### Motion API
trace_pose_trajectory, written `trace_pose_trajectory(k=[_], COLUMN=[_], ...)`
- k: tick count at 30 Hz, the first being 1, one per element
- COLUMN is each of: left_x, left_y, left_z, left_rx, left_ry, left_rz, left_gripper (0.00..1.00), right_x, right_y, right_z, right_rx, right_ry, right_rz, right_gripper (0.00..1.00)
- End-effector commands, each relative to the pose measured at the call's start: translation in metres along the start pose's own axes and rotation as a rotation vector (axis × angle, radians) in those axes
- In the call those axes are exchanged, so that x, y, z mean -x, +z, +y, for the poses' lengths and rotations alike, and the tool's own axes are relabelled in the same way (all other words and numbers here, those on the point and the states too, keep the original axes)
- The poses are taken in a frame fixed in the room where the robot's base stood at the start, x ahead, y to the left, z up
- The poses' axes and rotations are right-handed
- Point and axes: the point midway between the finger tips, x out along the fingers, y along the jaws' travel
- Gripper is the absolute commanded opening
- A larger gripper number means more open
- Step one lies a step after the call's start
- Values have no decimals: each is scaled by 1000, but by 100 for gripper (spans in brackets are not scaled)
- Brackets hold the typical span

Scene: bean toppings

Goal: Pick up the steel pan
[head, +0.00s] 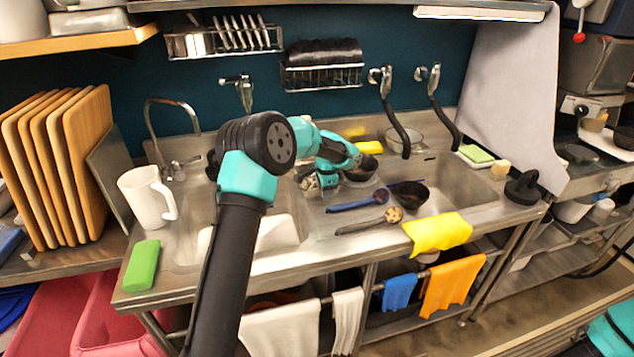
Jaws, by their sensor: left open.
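No item can be told for certain as the steel pan. A small dark round vessel (360,168) sits beside my left gripper at the back of the counter, partly hidden by my arm. Another dark round vessel (413,198) stands to its right, near the right sink basin. My left gripper (317,186) is low over the counter between the two basins, left of both vessels. It is open, and I see nothing held in it. My right gripper is out of view; only a bit of my right arm shows at the lower right corner.
A blue ladle (357,203) and a strainer-like spoon (370,220) lie on the counter. A white pitcher (147,197) and green sponge (142,265) stand at left. A yellow cloth (437,232) hangs over the front edge. A faucet (172,130) rises behind the left basin.

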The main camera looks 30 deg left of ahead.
Motion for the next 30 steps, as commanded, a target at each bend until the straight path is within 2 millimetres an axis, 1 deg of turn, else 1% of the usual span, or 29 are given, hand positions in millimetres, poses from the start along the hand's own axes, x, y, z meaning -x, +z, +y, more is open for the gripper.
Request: trace_pose_trajectory(k=[2,14,15,30], left_x=[0,0,0,3], left_y=[0,0,0,0], left_z=[0,0,0,0], left_rx=[0,0,0,1], left_ry=[0,0,0,-1], left_rz=[0,0,0,1], left_gripper=[40,1,0,0], right_x=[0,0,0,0], right_y=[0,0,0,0], right_z=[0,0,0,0], right_rx=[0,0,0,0], right_ry=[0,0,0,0], right_rz=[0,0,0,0], right_gripper=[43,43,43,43])
